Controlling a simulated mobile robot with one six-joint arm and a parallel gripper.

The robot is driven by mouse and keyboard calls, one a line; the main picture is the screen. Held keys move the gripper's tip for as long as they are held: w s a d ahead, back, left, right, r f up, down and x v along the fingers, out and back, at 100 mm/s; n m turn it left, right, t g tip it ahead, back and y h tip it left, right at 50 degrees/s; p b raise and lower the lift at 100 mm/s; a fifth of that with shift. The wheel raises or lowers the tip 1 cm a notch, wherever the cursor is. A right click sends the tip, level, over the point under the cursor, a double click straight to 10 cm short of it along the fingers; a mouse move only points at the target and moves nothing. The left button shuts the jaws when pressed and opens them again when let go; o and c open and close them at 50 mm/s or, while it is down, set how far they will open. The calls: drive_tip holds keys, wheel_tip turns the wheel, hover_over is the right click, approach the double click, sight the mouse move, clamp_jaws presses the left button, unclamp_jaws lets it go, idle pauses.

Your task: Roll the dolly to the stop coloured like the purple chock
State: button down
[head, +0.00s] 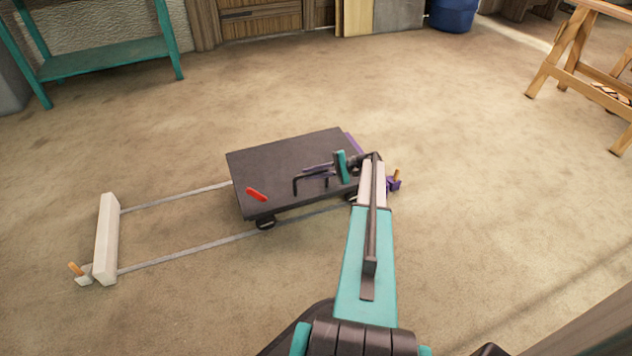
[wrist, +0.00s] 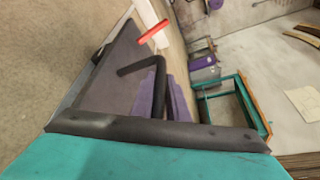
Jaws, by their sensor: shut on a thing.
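The dolly (head: 285,160) is a dark flat platform on wheels, standing over the right part of two pale rails. A purple stop (head: 354,143) shows at its right end; I cannot tell whether they touch. A purple chock (head: 394,184) with an orange handle is beside that end. The white stop (head: 106,238) crosses the rails' left end, with a pale chock (head: 83,276) beside it. My gripper (head: 342,167) is over the dolly, shut on its black bar handle (head: 296,186); the handle also shows in the wrist view (wrist: 159,88). The exact grip is partly hidden.
A red peg (head: 256,194) lies on the dolly's near left part. The rails (head: 185,248) between the dolly and the white stop are clear. A teal bench (head: 105,58) stands back left, a wooden trestle (head: 570,50) back right, and a blue drum (head: 452,14) at the back.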

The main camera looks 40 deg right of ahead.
drive_tip(key=shift+s+d+b, duration=0.25)
drive_tip(key=shift+d+b, duration=0.05)
drive_tip(key=shift+b, duration=0.15)
drive_tip(key=shift+s+d, duration=0.25)
drive_tip(key=c, duration=1.7)
unclamp_jaws()
drive_tip(key=shift+w, duration=0.1)
drive_tip(key=shift+w, duration=0.1)
drive_tip(key=shift+a+r, duration=0.1)
drive_tip(key=shift+r, duration=0.05)
